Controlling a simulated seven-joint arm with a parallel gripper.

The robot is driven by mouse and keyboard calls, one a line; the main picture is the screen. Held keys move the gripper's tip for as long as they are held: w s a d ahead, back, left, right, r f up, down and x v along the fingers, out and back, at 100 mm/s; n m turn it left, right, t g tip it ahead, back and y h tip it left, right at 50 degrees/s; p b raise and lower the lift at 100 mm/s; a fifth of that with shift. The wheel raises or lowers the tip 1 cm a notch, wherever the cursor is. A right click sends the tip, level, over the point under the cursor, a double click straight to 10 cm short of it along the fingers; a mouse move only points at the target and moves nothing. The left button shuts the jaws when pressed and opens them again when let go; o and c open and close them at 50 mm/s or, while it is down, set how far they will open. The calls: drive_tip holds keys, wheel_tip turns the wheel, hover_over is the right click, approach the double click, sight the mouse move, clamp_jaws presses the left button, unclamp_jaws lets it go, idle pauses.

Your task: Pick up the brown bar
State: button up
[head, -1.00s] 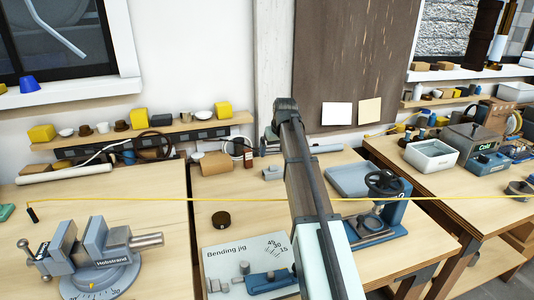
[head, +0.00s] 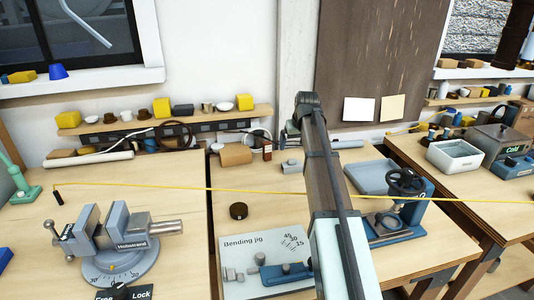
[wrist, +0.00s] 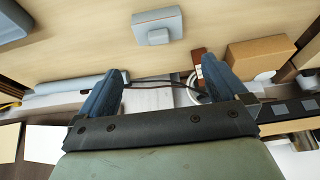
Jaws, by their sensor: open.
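My gripper (wrist: 163,67) is open in the wrist view, its two blue fingers apart above the back of the middle bench, with nothing held between them. In the head view my arm hides it. No piece is clearly a brown bar. A tan-brown block (head: 235,155) lies at the back of the middle bench; it also shows in the wrist view (wrist: 260,52), right of the right finger. A small red-brown piece (head: 267,150) stands beside it and shows in the wrist view (wrist: 198,53) near the right fingertip.
A grey block (head: 290,166) and a round dark brown piece (head: 238,211) sit on the middle bench. The bending jig (head: 262,262) is at its front, the vise (head: 120,240) at left. A yellow wire (head: 300,192) stretches across the view.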

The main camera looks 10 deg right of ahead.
drive_tip(key=c, duration=0.6)
drive_tip(key=shift+w, duration=0.1)
drive_tip(key=n, duration=0.2)
approach(268, 143)
drive_tip(key=shift+y, duration=0.3)
drive_tip(key=shift+x, duration=5.5)
